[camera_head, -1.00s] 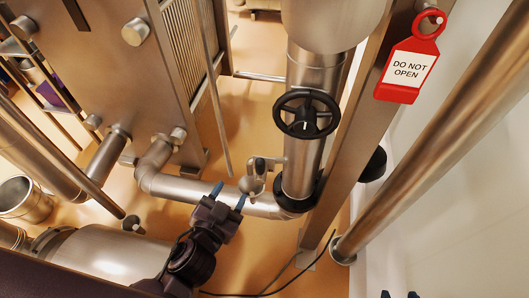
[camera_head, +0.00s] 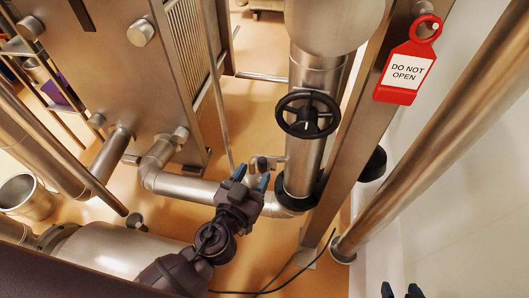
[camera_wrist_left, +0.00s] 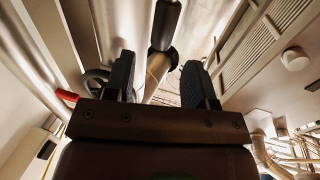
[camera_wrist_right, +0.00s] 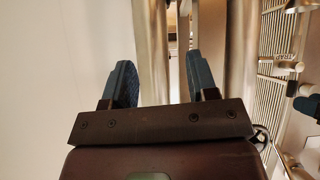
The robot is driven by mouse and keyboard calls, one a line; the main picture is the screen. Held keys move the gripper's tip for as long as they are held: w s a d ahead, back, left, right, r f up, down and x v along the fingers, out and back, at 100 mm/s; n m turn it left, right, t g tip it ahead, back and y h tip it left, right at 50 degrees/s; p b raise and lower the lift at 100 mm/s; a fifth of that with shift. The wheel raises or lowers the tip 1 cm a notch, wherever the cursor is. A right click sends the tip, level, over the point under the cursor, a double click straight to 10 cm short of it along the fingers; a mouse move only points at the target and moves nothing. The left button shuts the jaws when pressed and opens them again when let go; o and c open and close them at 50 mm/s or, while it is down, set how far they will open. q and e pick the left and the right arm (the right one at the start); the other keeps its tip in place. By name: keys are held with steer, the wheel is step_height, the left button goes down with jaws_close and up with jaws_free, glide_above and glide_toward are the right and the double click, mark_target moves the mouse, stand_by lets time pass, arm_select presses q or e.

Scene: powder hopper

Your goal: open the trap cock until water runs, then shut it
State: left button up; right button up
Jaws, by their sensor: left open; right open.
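The trap cock, a small metal fitting (camera_head: 278,160), sits on the lower pipe beside the upright pipe in the head view. My left gripper (camera_head: 252,176) is open just in front of it, its blue fingertips partly hiding it. I cannot tell whether they touch it. In the left wrist view, a dark cylindrical part (camera_wrist_left: 165,25) shows beyond and between the open fingers (camera_wrist_left: 155,78); I cannot tell what it is. My right gripper (camera_head: 400,291) is open and empty at the bottom edge, away from the cock. No running water is visible.
A black handwheel (camera_head: 307,114) is on the upright pipe above the cock. A steel post (camera_head: 352,135) and slanted pipe (camera_head: 455,130) stand between the grippers. A "TRAP" label (camera_wrist_right: 283,66) shows in the right wrist view.

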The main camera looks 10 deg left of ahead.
mark_target(260, 163)
arm_select(q)
steer(key=shift+p+x, duration=0.6)
steer(key=shift+x, duration=2.95)
jaws_close()
